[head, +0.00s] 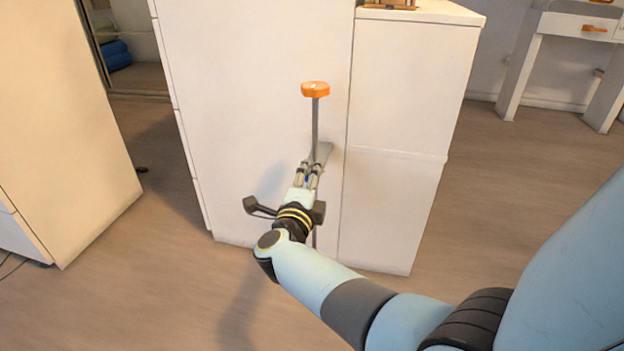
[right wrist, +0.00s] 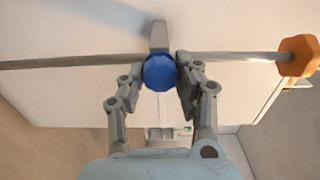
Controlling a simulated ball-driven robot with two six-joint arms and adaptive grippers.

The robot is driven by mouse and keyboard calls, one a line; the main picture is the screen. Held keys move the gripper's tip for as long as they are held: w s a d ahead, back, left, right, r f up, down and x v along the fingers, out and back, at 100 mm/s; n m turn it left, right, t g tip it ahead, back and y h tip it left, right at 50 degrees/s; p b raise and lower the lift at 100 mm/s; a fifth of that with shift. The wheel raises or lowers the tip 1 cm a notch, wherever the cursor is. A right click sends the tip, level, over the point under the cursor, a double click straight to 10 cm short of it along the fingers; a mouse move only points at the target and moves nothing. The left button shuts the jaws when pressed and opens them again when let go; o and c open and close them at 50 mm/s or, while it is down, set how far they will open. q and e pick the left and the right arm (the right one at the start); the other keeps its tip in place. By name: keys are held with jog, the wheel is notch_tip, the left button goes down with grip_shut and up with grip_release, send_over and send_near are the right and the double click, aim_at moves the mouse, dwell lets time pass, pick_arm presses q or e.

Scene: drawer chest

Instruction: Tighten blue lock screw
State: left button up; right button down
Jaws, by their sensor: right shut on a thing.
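The blue lock screw (right wrist: 160,72) has a round, faceted blue head. In the right wrist view it sits between the two fingers of my right gripper (right wrist: 160,84), which is shut on it. In the head view the right gripper (head: 313,170) reaches up to the side of the white chest and mostly hides the screw. A grey metal rod (head: 315,125) runs upright past the screw and ends at the top in an orange knob (head: 315,90). The rod (right wrist: 70,61) and the knob (right wrist: 298,56) also show in the right wrist view. My left gripper is out of view.
The white chest (head: 395,90) stands directly in front of my right gripper. Another pale cabinet (head: 60,120) stands at the left, and a white desk (head: 560,25) at the far right. The wooden floor (head: 480,190) is open on the right.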

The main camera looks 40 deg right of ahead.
jog(key=shift+s+f, duration=0.1)
jog(key=shift+f, duration=0.05)
dwell(0.3)
jog(key=c, duration=0.9)
grip_release()
jog(key=shift+c, duration=0.2)
